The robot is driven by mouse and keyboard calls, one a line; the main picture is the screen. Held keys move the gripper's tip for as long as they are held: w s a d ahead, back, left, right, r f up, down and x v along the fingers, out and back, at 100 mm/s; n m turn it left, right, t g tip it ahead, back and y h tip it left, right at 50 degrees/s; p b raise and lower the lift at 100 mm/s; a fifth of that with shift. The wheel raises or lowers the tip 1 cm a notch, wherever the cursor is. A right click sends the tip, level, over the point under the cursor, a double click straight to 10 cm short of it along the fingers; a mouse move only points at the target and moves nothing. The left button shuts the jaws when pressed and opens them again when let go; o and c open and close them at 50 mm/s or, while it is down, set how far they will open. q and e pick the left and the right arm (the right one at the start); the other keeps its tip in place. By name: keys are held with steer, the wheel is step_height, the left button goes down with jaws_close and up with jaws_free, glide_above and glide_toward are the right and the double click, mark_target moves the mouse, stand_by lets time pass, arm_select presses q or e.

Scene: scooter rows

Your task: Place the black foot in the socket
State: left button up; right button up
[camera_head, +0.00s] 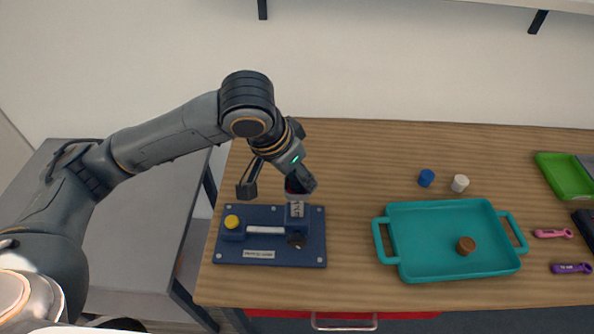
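A blue board (265,255) lies on the wooden table, with a yellow knob (231,222) on its left and a raised blue block (297,217) with a pale label on its right. A small dark round spot (296,241) shows at the front of that block; I cannot tell whether it is the socket or the black foot. My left gripper (275,189) is above the back of the board, its fingers spread wide apart. A small dark, reddish part shows by its right finger, too small to identify. My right gripper is out of view.
A teal tray (408,270) holding a brown round piece (465,245) stands to the right. Behind it are a blue cap (426,178) and a white cap (460,183). A pink tool (553,233), a purple tool (571,268) and a green tray (560,180) lie far right.

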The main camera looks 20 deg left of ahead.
arm_select(q)
steer(key=shift+r, duration=0.1)
steer(key=shift+s+r, duration=0.1)
steer(key=shift+r, duration=0.2)
steer(key=v, duration=1.1)
steer(key=shift+r, duration=0.2)
stand_by(0.7)
